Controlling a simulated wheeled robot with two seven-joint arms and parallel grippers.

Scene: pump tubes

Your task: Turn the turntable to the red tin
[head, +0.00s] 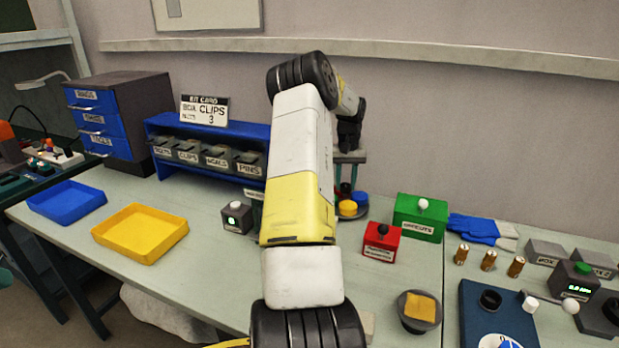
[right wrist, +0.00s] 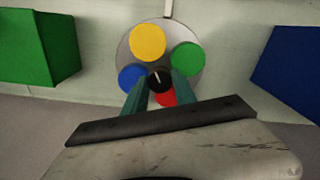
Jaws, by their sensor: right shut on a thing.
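The turntable (right wrist: 172,34) is a round grey plate with a black centre knob (right wrist: 160,72) that has a white line on it. Around the knob stand a yellow tin (right wrist: 148,42), a green tin (right wrist: 187,57), a blue tin (right wrist: 132,77) and the red tin (right wrist: 167,98). The red tin is on the side nearest my wrist, partly hidden by a finger. My right gripper (right wrist: 160,84) is shut on the knob, one teal finger on each side. In the head view my right arm hides much of the turntable (head: 364,211). My left gripper is not in view.
A green box (head: 420,217) and a red box (head: 381,241) stand right of the turntable. A blue rack of labelled bins (head: 160,127) is on its left. Blue (head: 67,202) and yellow (head: 140,232) trays lie further left. A grey dish (head: 405,318) is in front.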

